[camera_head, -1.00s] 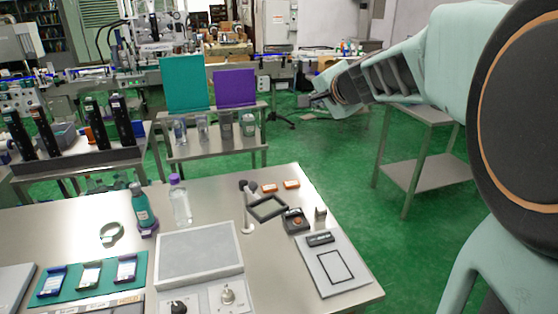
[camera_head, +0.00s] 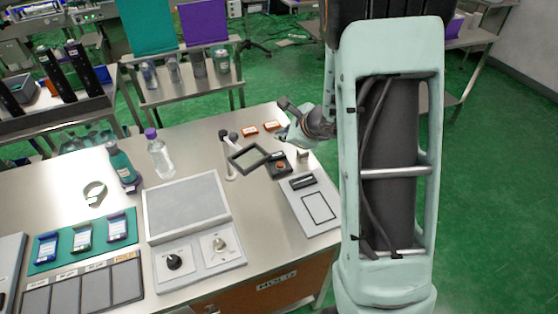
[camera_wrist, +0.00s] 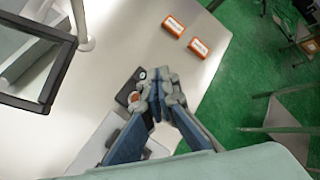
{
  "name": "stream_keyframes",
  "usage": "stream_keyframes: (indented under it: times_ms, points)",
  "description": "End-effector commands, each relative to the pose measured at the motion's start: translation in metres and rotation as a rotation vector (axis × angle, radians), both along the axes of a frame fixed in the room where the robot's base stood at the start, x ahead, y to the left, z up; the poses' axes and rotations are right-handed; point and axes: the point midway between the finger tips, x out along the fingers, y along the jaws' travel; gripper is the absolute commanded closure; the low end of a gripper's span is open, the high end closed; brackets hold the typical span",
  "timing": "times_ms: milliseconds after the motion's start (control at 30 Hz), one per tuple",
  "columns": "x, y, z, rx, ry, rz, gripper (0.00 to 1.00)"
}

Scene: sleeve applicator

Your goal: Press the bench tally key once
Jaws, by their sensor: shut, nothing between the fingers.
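The bench tally key looks to be the small black box with an orange-red button (camera_head: 281,166) near the bench's right end. It also shows in the wrist view (camera_wrist: 130,96), partly covered by my fingers, with its button just left of the fingertips. My gripper (camera_head: 283,138) is shut and empty. It is above the bench, beyond the box in the head view. In the wrist view my fingertips (camera_wrist: 162,84) are together beside the button. Their height above it is hard to tell, and I see no clear contact.
A dark square frame on a white stand (camera_head: 248,158) is close left of the box. Two orange-labelled blocks (camera_head: 250,131) lie behind it. A grey pad with a black outline (camera_head: 318,208) lies in front. A control panel (camera_head: 200,254) and bottles stand further left.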

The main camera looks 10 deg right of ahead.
Motion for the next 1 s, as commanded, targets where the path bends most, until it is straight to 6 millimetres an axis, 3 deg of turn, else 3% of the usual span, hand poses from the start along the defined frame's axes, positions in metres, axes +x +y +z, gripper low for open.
stream_keyframes:
  times_ms: [367,1000]
  points:
    - [0.0,0.0,-0.007,-0.002,0.0,0.003,1.0]
    - [0.0,0.0,-0.082,-0.002,-0.002,0.003,1.0]
